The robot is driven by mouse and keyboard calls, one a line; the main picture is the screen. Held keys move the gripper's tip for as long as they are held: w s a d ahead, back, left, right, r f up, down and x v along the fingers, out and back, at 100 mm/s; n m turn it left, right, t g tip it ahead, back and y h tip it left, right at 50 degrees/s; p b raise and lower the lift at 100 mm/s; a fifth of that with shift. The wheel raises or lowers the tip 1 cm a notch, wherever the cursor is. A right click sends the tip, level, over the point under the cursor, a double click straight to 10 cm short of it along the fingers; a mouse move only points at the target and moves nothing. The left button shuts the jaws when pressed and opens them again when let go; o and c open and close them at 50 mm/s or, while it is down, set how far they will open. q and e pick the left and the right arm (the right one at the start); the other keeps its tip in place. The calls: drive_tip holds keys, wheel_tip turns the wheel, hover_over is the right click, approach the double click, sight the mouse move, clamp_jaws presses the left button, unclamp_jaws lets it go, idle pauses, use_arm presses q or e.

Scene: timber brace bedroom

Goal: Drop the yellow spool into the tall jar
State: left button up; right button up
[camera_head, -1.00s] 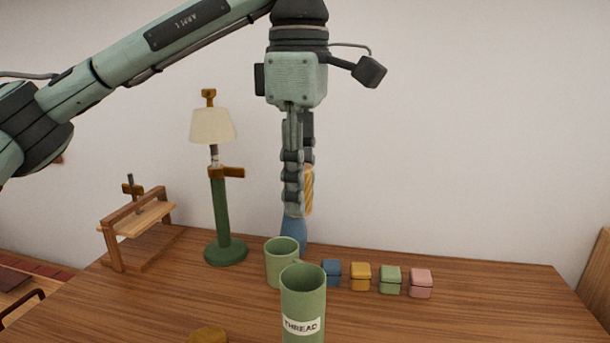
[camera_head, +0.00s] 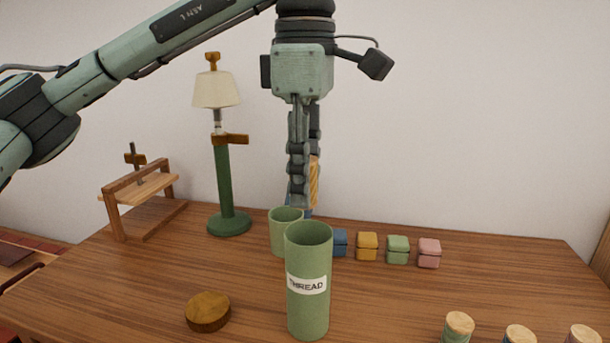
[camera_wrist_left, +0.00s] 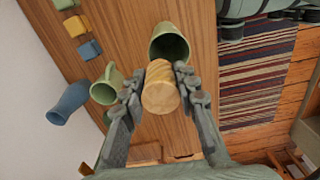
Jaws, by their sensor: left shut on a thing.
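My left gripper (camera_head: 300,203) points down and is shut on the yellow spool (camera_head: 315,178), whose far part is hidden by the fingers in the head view. In the left wrist view the spool (camera_wrist_left: 161,90) sits upright between both fingers. The tall green jar (camera_head: 308,285), labelled THREAD, stands open and upright on the table, nearer the head camera than the gripper. In the left wrist view the jar (camera_wrist_left: 168,44) lies just beyond the spool, its mouth partly behind it. My right gripper is not in view.
A green mug (camera_head: 281,235) stands behind the jar. Small boxes (camera_head: 367,247) line up to the right. A lamp (camera_head: 224,180) and wooden press (camera_head: 140,200) stand left. A round wooden lid (camera_head: 208,312) lies left of the jar. A blue vase (camera_wrist_left: 68,103) is near the wall.

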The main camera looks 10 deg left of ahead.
use_arm(q)
drive_tip(key=shift+f, duration=0.1)
drive_tip(key=o, duration=1)
wheel_tip(320, 180, up, 12)
idle(0.4)
